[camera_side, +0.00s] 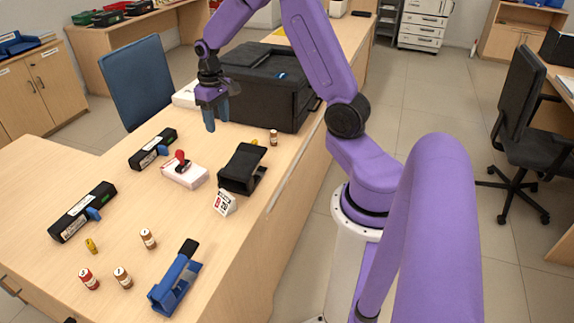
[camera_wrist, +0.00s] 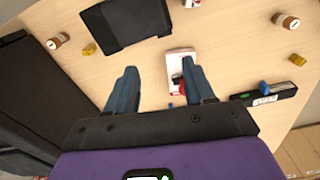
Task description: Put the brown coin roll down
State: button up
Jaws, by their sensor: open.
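My gripper (camera_side: 217,117) is open and empty above the counter, in front of the black machine. In the wrist view its two blue fingers (camera_wrist: 159,67) are spread apart with nothing between them. One brown coin roll (camera_side: 273,137) stands on the counter beside the black machine, to the right of my gripper. It also appears at the upper left of the wrist view (camera_wrist: 57,41). Two more brown coin rolls, one (camera_side: 148,238) behind the other (camera_side: 122,278), stand at the front of the counter. I cannot tell which roll the task means.
The black machine (camera_side: 262,88) is a tall obstacle behind my gripper. A red-handled stamp (camera_side: 181,160) on a white box, a black stand (camera_side: 242,168), a date block (camera_side: 223,202), black cases, a red roll (camera_side: 89,279) and a blue stapler-like tool (camera_side: 176,279) occupy the counter. Bare wood lies between them.

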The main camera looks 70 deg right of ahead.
jog(key=s+a+r+n, duration=0.3)
jog(key=s+a, duration=0.3)
jog(key=a, duration=0.3)
jog(key=s+a+r+n, duration=0.2)
jog(key=s+a+n, duration=0.25)
jog(key=a, duration=0.35)
jog(key=s+a+r+n, duration=0.1)
jog(key=s+a+n, duration=0.1)
jog(key=s, duration=0.7)
jog(key=s+a+n, duration=0.2)
jog(key=s+n, duration=0.2)
jog(key=s, duration=0.5)
jog(key=shift+s+r+n, duration=0.25)
jog(key=shift+r+n, duration=0.1)
jog(key=shift+r, duration=0.05)
jog(key=shift+o, duration=0.4)
jog(key=shift+w, duration=0.1)
